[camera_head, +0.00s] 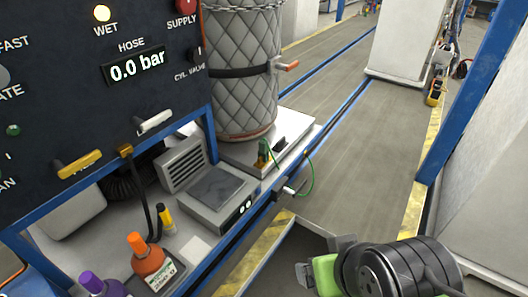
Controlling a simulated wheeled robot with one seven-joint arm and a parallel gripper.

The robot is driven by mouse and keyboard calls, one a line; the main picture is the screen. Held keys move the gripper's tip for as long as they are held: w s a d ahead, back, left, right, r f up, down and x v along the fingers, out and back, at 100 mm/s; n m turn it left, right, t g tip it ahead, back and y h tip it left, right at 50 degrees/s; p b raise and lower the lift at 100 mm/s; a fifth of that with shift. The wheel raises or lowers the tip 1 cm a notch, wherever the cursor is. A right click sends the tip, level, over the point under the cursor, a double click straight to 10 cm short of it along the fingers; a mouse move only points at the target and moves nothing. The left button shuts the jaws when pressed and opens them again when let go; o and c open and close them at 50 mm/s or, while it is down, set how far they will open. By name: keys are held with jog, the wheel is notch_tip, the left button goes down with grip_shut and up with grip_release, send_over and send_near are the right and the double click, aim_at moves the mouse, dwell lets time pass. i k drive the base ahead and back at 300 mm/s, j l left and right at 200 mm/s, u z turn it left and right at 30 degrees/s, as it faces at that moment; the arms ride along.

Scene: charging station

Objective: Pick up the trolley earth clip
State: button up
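A green cable (311,175) loops over the edge of the trolley's pale base plate (300,127). A small brass-and-green piece (262,152) stands on the plate at the foot of the quilted cylinder. A small grey fitting (290,190) is at the cable's lower end, by the blue rail. Which of these two is the earth clip I cannot tell for sure. My gripper (305,274) is at the bottom, right of centre, with a bright green part beside its grey end. It is apart from the cable and both small pieces. Its fingers are too unclear to tell open from shut.
The quilted cylinder (242,70) stands strapped on the trolley, with an orange-handled strap fastening. A dark control panel (90,80) fills the left. Below it are a grey box (215,195) and orange bottle (151,262). A blue post (465,85) stands right. The floor (350,160) between is clear.

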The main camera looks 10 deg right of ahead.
aim_at(263, 151)
jog(key=i+l+u, duration=0.2)
jog(key=i+u, duration=0.3)
jog(key=i+l+u, duration=0.3)
jog(key=u, duration=0.15)
jog(key=i+l+u, duration=0.35)
jog(key=l+u, duration=0.15)
